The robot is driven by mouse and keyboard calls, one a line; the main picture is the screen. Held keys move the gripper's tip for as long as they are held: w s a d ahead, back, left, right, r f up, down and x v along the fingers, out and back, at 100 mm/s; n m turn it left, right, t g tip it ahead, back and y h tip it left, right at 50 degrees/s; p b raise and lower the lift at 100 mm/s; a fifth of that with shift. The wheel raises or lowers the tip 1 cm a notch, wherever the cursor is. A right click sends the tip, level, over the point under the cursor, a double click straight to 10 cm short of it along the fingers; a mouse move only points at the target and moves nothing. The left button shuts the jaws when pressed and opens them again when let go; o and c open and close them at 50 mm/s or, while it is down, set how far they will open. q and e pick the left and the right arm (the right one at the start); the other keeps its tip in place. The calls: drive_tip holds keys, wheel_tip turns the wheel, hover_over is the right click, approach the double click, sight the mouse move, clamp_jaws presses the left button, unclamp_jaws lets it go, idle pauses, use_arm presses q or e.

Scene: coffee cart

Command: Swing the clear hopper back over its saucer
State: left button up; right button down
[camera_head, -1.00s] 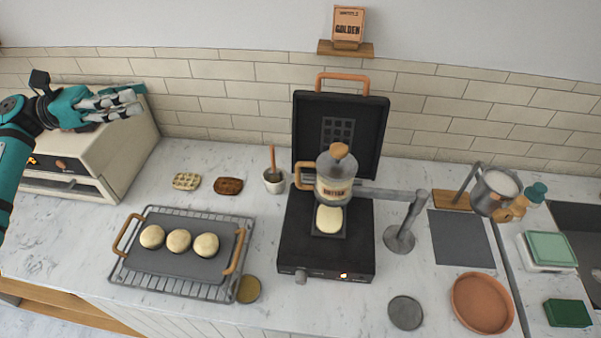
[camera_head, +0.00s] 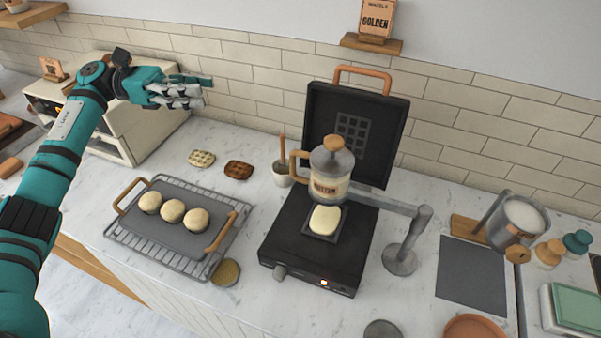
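The clear hopper (camera_head: 329,184), with a grey lid, orange knob and pale contents, hangs from a grey swing arm (camera_head: 385,203) on a round-footed post. It is over the open black waffle iron (camera_head: 310,240), above a pale yellow portion on its plate. A grey disc (camera_head: 383,330) and a terracotta dish (camera_head: 473,328) lie at the bottom edge, partly cut off; I cannot tell which is the hopper's saucer. My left gripper (camera_head: 203,92) is in the air at the upper left, empty, fingers apart, far from the hopper. My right gripper is not in view.
A rack with a tray of round buns (camera_head: 178,238) is at left. A cream oven (camera_head: 135,125) stands behind my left arm. The iron's raised lid (camera_head: 355,130) is behind the hopper. A metal pot (camera_head: 515,222) and dark mat (camera_head: 472,275) are at right.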

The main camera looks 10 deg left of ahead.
use_arm(q)
drive_tip(key=b, duration=1.6)
approach(294, 172)
drive_tip(key=d+p, duration=0.2)
drive_tip(key=d, duration=0.1)
drive_tip(key=d+r+p, duration=0.1)
drive_tip(key=d+p, duration=0.4)
drive_tip(key=d, duration=0.1)
drive_tip(key=shift+w+d+r+p, duration=0.3)
drive_tip(key=shift+d+r, duration=0.05)
drive_tip(key=shift+r, duration=0.05)
clamp_jaws()
